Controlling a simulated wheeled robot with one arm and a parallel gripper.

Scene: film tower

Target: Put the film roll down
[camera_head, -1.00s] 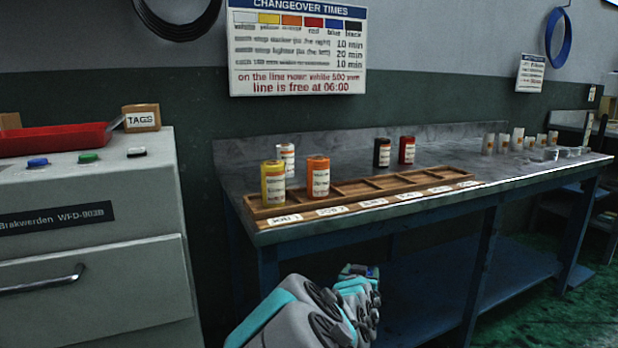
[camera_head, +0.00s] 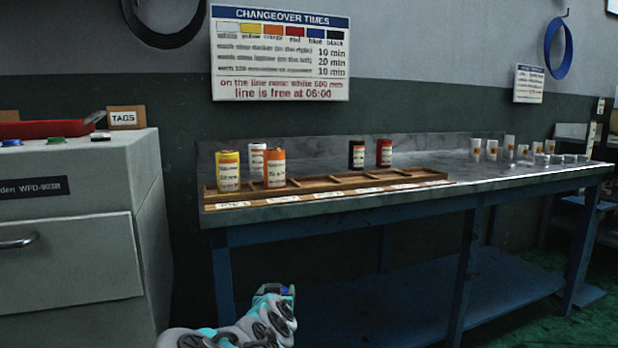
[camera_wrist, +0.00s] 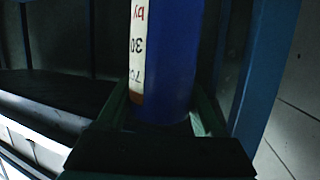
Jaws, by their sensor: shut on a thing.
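A blue film roll (camera_wrist: 172,55) with a white label strip fills the middle of the wrist view. My gripper (camera_wrist: 165,115) is shut on it, with a finger on each side. In the head view my arm shows low, in front of the bench, and the held roll cannot be made out clearly. A wooden rack (camera_head: 415,176) with slots lies on the bench. A yellow roll (camera_head: 228,172) and an orange roll (camera_head: 274,170) stand at its left end. A white roll (camera_head: 257,156), a black roll (camera_head: 356,155) and a red roll (camera_head: 384,154) stand at the back.
The metal bench (camera_head: 470,180) has several small pale cups at its right end. A grey cabinet (camera_head: 80,230) stands at the left. A changeover times sign (camera_head: 280,55) hangs on the wall. Several rack slots between and right of the rolls look empty.

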